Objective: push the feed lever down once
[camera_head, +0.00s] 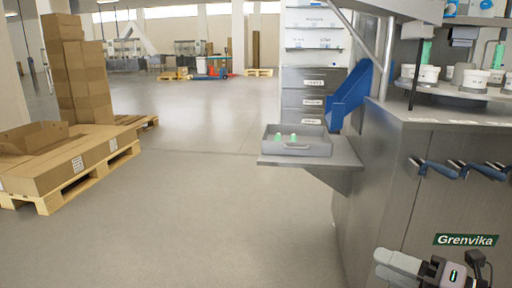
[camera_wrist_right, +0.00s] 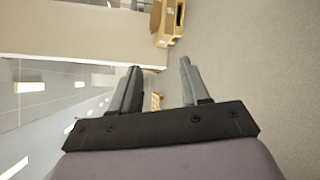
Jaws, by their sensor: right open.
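Several blue-handled levers (camera_head: 440,168) stick out from the grey metal side of the machine (camera_head: 385,180) at the right of the head view. I cannot tell which one is the feed lever. My right gripper (camera_head: 384,264) is low at the bottom right of the head view, below and apart from the levers. In the right wrist view its two grey fingers (camera_wrist_right: 160,68) stand apart with nothing between them. No lever shows in the wrist view. My left gripper is in neither view.
A grey tray (camera_head: 298,149) with green-topped items sits on a shelf (camera_head: 345,160) jutting left from the machine. White tubs (camera_head: 428,74) stand on a round table above the counter. A blue chute (camera_head: 350,95) is behind. Pallets with boxes (camera_head: 70,170) stand left; the floor between is clear.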

